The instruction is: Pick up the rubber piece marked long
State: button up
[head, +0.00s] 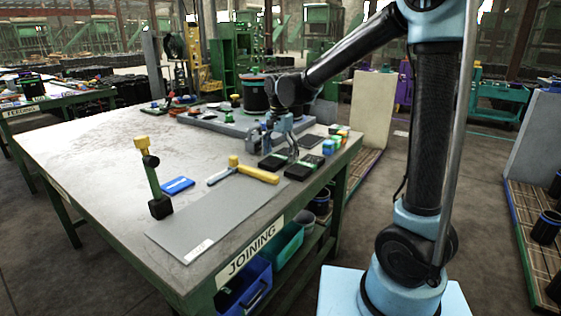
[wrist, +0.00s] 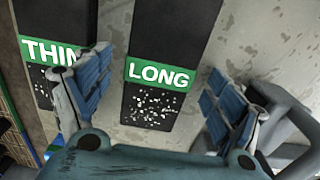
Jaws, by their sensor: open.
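The rubber piece marked LONG (wrist: 175,35) is a flat black strip with a green label band and white speckles on its near end. In the wrist view it lies between the two blue-grey fingers of my gripper (wrist: 160,65), which are spread apart and hold nothing. The piece marked THIN (wrist: 62,15) lies to its left, partly behind the left finger. In the head view my gripper (head: 280,140) points down over the right part of the table, above black pieces (head: 303,168). Their labels are too small to read there.
Small coloured blocks (head: 340,132) stand at the right edge. The table's left part is mostly clear.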

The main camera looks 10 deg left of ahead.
jog(key=shift+f, duration=0.15)
jog(key=c, duration=1.3)
jog(key=shift+c, duration=0.2)
